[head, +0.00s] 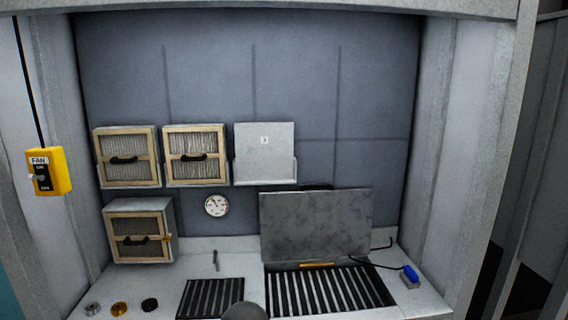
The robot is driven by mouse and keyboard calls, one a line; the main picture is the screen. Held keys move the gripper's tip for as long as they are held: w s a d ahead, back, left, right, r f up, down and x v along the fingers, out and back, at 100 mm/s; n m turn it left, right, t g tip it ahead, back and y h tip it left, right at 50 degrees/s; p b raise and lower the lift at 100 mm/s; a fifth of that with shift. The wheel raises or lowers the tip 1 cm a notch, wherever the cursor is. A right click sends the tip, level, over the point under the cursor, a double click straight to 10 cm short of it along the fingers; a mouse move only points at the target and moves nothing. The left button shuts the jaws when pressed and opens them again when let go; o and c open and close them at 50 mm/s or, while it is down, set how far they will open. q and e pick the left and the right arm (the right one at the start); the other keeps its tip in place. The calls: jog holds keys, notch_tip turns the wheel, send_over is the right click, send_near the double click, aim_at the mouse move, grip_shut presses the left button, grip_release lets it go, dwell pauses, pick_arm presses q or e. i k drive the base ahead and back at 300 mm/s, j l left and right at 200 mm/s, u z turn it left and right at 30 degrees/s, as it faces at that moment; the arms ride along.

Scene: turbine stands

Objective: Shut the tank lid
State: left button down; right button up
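The tank lid (315,222) is a mottled grey metal panel in the head view, right of the middle. It stands raised, near upright, behind a grated opening. A yellow-orange strip (318,265) lies along its lower edge. The tank opening (325,292) shows dark slats and is uncovered in front of the lid. Neither of my grippers is in view.
A smaller grate (210,298) lies left of the tank. Filter boxes (127,158), a gauge (216,205) and a yellow fan switch box (49,171) hang around. Small round parts (120,308) sit at the front left.

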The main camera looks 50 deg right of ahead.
aim_at(304, 225)
jog(key=z, duration=1.4)
